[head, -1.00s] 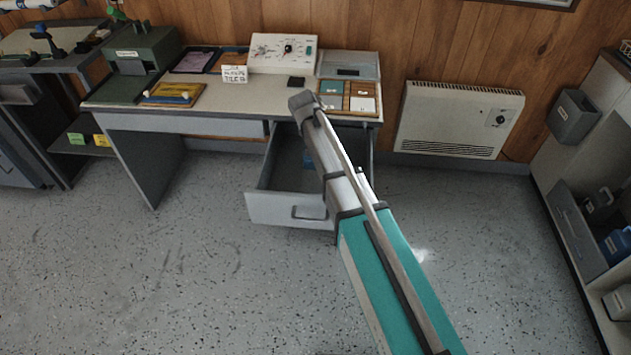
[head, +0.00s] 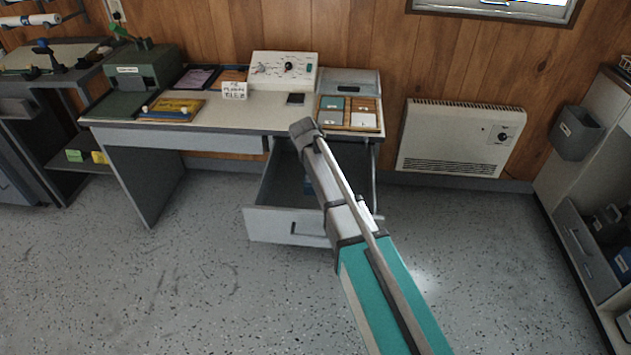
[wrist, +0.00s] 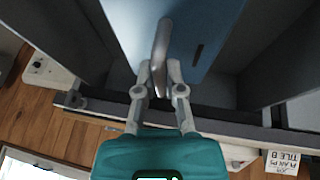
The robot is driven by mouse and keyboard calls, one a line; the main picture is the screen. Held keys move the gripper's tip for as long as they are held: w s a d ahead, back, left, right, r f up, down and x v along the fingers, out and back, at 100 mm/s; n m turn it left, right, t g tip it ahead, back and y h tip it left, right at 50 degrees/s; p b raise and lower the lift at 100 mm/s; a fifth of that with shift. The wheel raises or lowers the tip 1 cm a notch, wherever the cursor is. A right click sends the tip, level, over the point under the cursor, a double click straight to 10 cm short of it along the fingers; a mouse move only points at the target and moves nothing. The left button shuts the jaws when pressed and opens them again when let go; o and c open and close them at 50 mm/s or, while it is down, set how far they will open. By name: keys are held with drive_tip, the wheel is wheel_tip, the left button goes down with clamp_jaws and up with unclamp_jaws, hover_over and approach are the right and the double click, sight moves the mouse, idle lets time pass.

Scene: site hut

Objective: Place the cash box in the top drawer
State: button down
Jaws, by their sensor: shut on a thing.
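The cash box is a blue box with a silver bar handle and a dark slot, seen close in the wrist view (wrist: 185,35). My gripper (wrist: 160,76) is shut on its handle. In the head view my arm hides most of the box, and only a bit of blue (head: 309,186) shows inside the drawer. The grey drawer (head: 268,224) is pulled out under the right end of the desk. Its grey walls stand on both sides of the box in the wrist view. I cannot tell whether the box touches the drawer floor.
The desk top (head: 250,112) carries a white control panel (head: 283,70), a sign (head: 234,91) and a wooden tray (head: 349,114) above the drawer. A white heater (head: 455,138) is on the wall to the right. The floor in front is clear.

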drive_tip(key=shift+f+b, duration=0.5)
drive_tip(key=shift+f, duration=0.3)
drive_tip(key=shift+f+b, duration=1.85)
drive_tip(key=shift+f, duration=0.05)
drive_tip(key=shift+f, duration=0.1)
drive_tip(key=c, duration=0.7)
unclamp_jaws()
drive_tip(key=shift+c, duration=0.2)
drive_tip(key=shift+r, duration=0.25)
drive_tip(key=p+v, duration=1.1)
drive_tip(key=v, duration=0.1)
drive_tip(key=shift+f, duration=0.1)
